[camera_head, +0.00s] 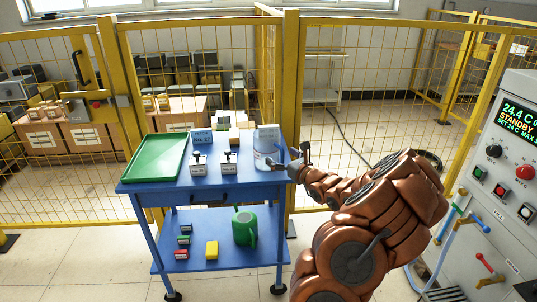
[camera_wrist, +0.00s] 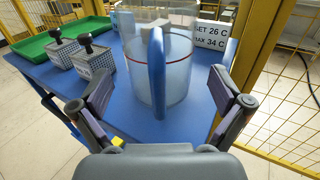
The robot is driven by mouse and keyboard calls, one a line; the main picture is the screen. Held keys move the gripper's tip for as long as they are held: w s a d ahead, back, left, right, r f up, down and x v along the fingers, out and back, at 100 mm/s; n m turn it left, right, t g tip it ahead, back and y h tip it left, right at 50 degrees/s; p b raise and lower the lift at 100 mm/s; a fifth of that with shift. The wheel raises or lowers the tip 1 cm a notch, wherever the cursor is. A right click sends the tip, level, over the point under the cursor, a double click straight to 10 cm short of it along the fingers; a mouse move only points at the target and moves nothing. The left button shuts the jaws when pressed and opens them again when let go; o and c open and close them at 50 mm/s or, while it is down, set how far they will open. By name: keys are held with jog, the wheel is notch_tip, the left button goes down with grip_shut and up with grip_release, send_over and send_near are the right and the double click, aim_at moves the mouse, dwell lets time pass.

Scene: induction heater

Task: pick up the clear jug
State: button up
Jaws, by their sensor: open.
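The clear jug (camera_head: 263,158) stands upright at the right end of the blue table's top. In the wrist view the clear jug (camera_wrist: 181,85) is see-through, with a red line around it and a blue upright handle (camera_wrist: 156,75) facing me. My gripper (camera_head: 288,157) is at the table's right edge, close beside the jug. In the wrist view my gripper (camera_wrist: 161,93) is open and empty, one finger on each side of the handle in the picture. I cannot tell whether the handle lies between the fingers or just beyond them.
The blue table (camera_head: 142,187) also bears a green tray (camera_head: 158,157), two small baskets with black handles (camera_wrist: 93,60) and a sign (camera_wrist: 212,32). A green watering can (camera_head: 244,228) stands on the lower shelf. Yellow fencing (camera_head: 290,60) closes off the back; a control panel (camera_head: 505,160) stands right.

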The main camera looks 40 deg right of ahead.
aim_at(275, 152)
jog(key=shift+w+d, duration=0.2)
jog(key=shift+w, duration=1.6)
jog(key=c, duration=1.1)
